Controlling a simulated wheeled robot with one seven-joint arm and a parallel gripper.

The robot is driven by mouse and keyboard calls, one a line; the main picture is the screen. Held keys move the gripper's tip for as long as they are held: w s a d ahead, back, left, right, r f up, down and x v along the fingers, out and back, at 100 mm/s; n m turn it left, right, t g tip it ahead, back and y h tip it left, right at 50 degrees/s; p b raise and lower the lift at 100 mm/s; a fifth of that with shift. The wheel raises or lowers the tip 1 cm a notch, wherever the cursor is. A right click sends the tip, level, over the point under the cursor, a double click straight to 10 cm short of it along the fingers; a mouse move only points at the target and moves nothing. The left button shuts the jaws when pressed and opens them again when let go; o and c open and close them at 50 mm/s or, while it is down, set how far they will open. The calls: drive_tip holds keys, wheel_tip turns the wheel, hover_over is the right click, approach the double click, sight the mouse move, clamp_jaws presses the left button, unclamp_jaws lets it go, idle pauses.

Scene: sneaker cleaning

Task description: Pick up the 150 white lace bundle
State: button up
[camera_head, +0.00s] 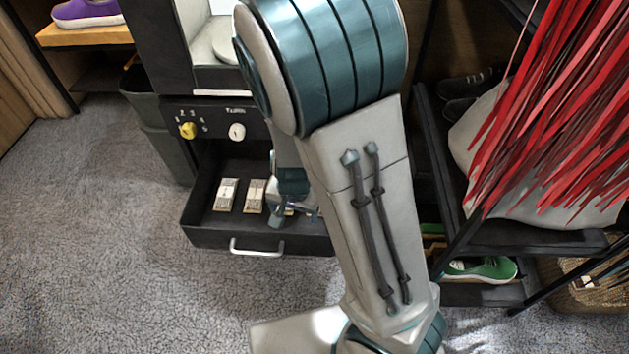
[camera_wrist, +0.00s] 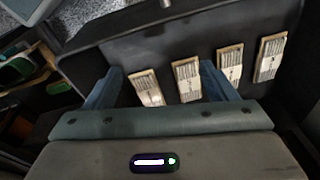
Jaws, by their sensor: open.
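Several white lace bundles with pale, printed wraps lie in a row in the open black drawer (camera_head: 214,232). Two bundles show clearly in the head view, the left one (camera_head: 227,194) and one beside it (camera_head: 254,196); those farther right are mostly hidden by my gripper (camera_head: 294,212). In the wrist view, my gripper (camera_wrist: 162,69) is open, with two bundles, one left (camera_wrist: 147,88) and one right (camera_wrist: 187,80), showing between its fingers. Two more, one near (camera_wrist: 229,65) and one far (camera_wrist: 269,57), lie right of the fingers. The labels are too small to read.
The drawer has raised walls and a front handle (camera_head: 257,250). Above it are a yellow knob (camera_head: 187,130) and a white knob (camera_head: 237,131). A dark rack with a green shoe (camera_head: 484,269) and red strips (camera_head: 560,110) stands right. Carpet (camera_head: 90,230) is clear at left.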

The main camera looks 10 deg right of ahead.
drive_tip(key=w+d+f+t+h, duration=0.1)
drive_tip(key=w+f, duration=0.1)
drive_tip(key=w+d+f+m+t+h, duration=0.1)
drive_tip(key=w+d+f+h, duration=0.1)
drive_tip(key=w, duration=0.1)
drive_tip(key=w+d+f+m+t+h, duration=0.1)
drive_tip(key=w+d+f, duration=0.1)
drive_tip(key=w, duration=0.1)
drive_tip(key=shift+w+d+f+h, duration=0.15)
drive_tip(key=shift+d+f+h, duration=0.1)
drive_tip(key=shift+h, duration=0.05)
drive_tip(key=shift+d+b+x, duration=0.2)
drive_tip(key=shift+b+x, duration=1.5)
drive_tip(key=shift+x, duration=0.85)
drive_tip(key=c, duration=1.1)
